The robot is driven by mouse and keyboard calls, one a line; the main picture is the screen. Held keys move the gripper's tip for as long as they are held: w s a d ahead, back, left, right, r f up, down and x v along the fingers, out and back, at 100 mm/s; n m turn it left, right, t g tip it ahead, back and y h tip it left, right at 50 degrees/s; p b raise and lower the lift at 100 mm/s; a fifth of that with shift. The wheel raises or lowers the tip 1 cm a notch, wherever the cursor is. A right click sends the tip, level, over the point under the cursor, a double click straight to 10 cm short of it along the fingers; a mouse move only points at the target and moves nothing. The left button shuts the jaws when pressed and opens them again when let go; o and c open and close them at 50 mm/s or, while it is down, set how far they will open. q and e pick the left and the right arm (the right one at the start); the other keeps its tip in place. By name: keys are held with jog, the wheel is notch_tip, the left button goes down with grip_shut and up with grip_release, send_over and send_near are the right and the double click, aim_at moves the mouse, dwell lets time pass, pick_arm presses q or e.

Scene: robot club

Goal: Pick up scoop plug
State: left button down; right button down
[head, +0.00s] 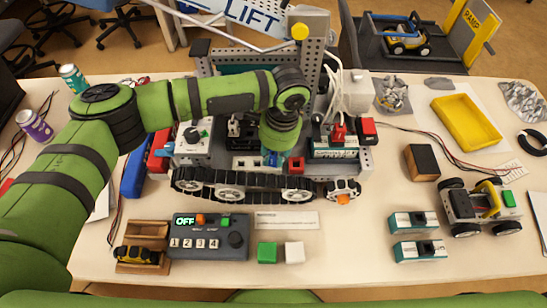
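My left arm reaches in from the left over the tracked robot (255,181) on the table. Its wrist points down at the deck, and my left gripper (270,158) is mostly hidden under the wrist. A small blue piece shows at the fingertips; I cannot tell whether it is held. A small red block (296,164) sits just right of the gripper. A red connector (338,132) stands with wires further right on the deck. No readable label tells which piece is the scoop plug. My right gripper is not in view.
A control box (208,242) reading OFF, a green cube (267,252) and a white cube (294,252) lie in front. Teal-and-grey modules (415,222), a small wheeled car (478,210) and a yellow tray (466,123) are at the right. Cans stand at the left.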

aim_at(275, 156)
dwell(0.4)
pick_arm(q)
jog(key=shift+r, duration=0.35)
jog(key=r, duration=0.1)
jog(key=r+b, duration=0.1)
jog(key=r, duration=0.1)
jog(key=shift+s+d+r, duration=0.2)
jog(key=shift+d+r, duration=0.1)
jog(key=shift+d, duration=0.05)
jog(key=s+d+r+b, duration=0.2)
jog(key=s+d+r, duration=0.3)
jog(key=d, duration=0.4)
jog(key=shift+s+d+r+b, duration=0.15)
jog(key=shift+s+r+b, duration=0.15)
jog(key=shift+r, duration=0.55)
